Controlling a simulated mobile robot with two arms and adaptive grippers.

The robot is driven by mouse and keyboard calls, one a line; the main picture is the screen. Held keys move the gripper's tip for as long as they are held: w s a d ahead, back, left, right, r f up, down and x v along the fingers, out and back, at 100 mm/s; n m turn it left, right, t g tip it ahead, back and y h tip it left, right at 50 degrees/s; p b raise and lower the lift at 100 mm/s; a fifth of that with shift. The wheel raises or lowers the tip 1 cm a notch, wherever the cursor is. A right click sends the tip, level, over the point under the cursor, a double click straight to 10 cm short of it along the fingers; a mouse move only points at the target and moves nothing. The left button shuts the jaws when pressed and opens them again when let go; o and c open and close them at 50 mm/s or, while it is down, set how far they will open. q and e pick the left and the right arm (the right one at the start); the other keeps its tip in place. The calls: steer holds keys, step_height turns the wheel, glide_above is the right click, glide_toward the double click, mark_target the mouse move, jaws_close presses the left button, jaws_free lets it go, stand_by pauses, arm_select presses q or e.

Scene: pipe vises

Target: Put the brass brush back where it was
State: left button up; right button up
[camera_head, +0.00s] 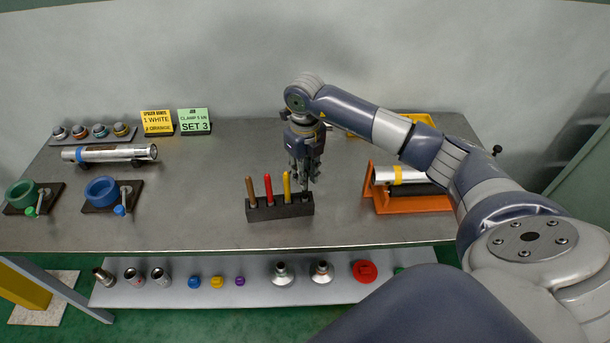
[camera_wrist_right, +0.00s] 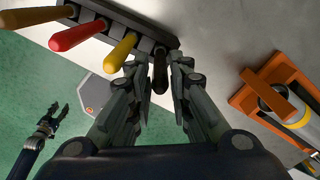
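A dark tool rack (camera_head: 280,212) stands near the table's front edge with brown (camera_head: 250,190), red (camera_head: 268,187) and yellow (camera_head: 287,185) handles upright in it. A black handle (camera_wrist_right: 160,72) stands at the rack's end slot, past the yellow one. No brass bristles show, so I cannot tell which handle is the brush's. My right gripper (camera_head: 305,182) points down over the rack's right end. In the wrist view its fingers (camera_wrist_right: 160,85) stand on both sides of the black handle, with narrow gaps. My left gripper (camera_wrist_right: 58,112) hangs empty and open over the green floor.
An orange vise (camera_head: 412,204) holding a metal pipe stands to the right of the rack. Signs and small fittings line the back. The middle-left tabletop is clear.

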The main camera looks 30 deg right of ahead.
step_height(320, 180, up, 10)
steer(key=b, duration=0.2)
steer(key=shift+f+b, duration=0.1)
steer(key=shift+b, duration=0.25)
steer(key=shift+r, duration=0.7)
